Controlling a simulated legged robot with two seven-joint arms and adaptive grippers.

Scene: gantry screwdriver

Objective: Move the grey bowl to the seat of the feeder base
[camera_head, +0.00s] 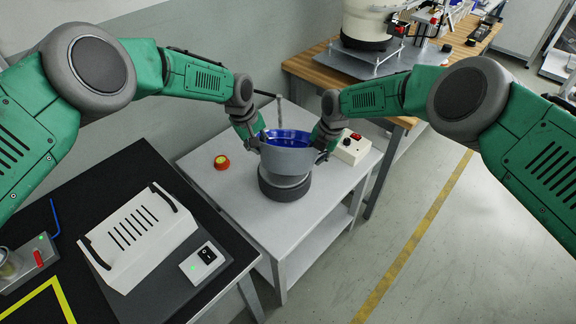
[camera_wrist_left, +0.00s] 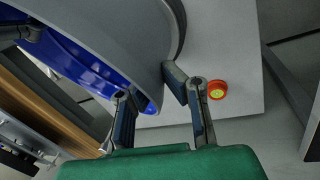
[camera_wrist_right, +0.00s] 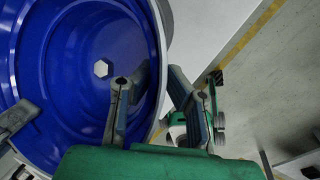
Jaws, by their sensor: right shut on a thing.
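The grey bowl (camera_head: 287,160), blue inside, is upright at the feeder base (camera_head: 284,189), a dark round base on the small light table. Whether it touches the seat is hidden. My right gripper (camera_head: 322,146) is shut on the bowl's right wall; in the right wrist view its fingers (camera_wrist_right: 158,75) straddle the wall, with the blue inside (camera_wrist_right: 75,60) on the left. My left gripper (camera_head: 258,146) is at the bowl's left rim. In the left wrist view its fingers (camera_wrist_left: 150,85) are apart, one on each side of the wall (camera_wrist_left: 130,40).
A red-orange button (camera_head: 221,162) stands left of the base and a white switch box (camera_head: 352,148) on its right. A black bench with a white cover (camera_head: 140,236) is front left. A wooden table (camera_head: 420,82) with a pale machine (camera_head: 366,25) is behind right.

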